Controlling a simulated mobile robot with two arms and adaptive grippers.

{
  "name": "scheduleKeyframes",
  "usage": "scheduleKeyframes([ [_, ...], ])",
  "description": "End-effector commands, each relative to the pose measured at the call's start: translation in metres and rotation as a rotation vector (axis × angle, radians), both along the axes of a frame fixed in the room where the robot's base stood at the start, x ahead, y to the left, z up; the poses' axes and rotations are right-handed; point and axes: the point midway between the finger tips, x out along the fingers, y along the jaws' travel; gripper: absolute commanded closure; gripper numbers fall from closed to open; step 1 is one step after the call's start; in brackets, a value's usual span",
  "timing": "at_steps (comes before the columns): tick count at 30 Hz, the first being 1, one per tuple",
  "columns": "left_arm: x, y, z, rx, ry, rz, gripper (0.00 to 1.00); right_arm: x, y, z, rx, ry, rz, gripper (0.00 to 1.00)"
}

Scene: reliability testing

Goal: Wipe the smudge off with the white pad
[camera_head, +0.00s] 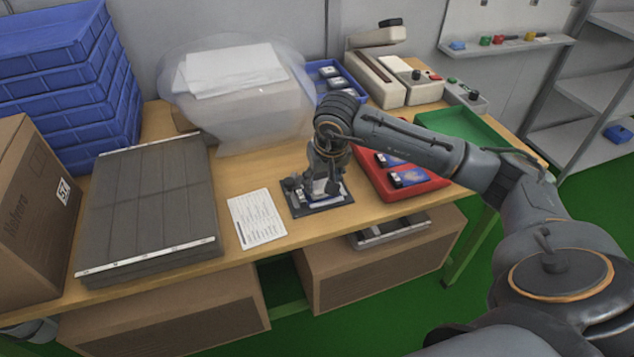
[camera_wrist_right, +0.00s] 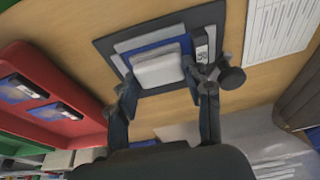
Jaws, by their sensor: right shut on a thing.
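My right gripper (camera_head: 322,186) reaches down over a dark mat (camera_head: 302,208) near the table's front edge. In the right wrist view my right gripper (camera_wrist_right: 161,84) has its fingers on both sides of the white pad (camera_wrist_right: 158,70) and is shut on it. The pad is over a blue-and-grey flat piece (camera_wrist_right: 127,47) on the dark mat (camera_wrist_right: 105,44); whether it touches that piece I cannot tell. A small black labelled block (camera_wrist_right: 202,46) lies beside the pad. I see no smudge; the pad and fingers hide part of the surface.
A red tray (camera_head: 408,191) with blue packs is close to the right of the mat. A printed sheet (camera_head: 256,218) lies to its left. A bagged bin (camera_head: 240,110) stands behind, and a green tray (camera_head: 470,125) at the right. A grey panel (camera_head: 150,205) covers the left.

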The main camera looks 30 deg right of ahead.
Motion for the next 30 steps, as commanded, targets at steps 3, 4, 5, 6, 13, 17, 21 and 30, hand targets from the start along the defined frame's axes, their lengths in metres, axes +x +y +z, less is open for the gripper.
scheduleKeyframes([
  [3, 0.000, 0.000, 0.000, 0.000, 0.000, 0.000, 0.60, 0.000, -0.001, 0.000, -0.002, -0.001, -0.002, 0.96],
  [4, 0.000, 0.000, 0.000, 0.000, 0.000, 0.000, 0.60, 0.000, -0.001, 0.000, -0.002, -0.001, -0.002, 0.96],
  [5, 0.000, 0.000, 0.000, 0.000, 0.000, 0.000, 0.60, 0.000, -0.001, 0.000, -0.003, 0.000, -0.003, 0.96],
  [6, 0.000, 0.000, 0.000, 0.000, 0.000, 0.000, 0.60, 0.000, -0.002, 0.001, -0.003, 0.000, -0.003, 0.96],
  [13, -0.001, 0.001, 0.011, 0.001, 0.002, 0.000, 0.60, 0.001, -0.003, 0.017, -0.005, -0.002, -0.004, 0.96],
  [17, -0.001, 0.002, 0.019, 0.002, 0.002, 0.000, 0.60, 0.001, -0.003, 0.031, -0.004, -0.001, -0.004, 0.96],
  [21, 0.000, 0.002, 0.028, 0.002, 0.002, 0.000, 0.60, 0.001, -0.003, 0.045, -0.004, -0.001, -0.005, 0.96],
  [30, 0.000, 0.003, 0.037, 0.003, 0.001, 0.001, 0.60, 0.000, -0.002, 0.061, -0.004, 0.001, -0.005, 0.96],
])
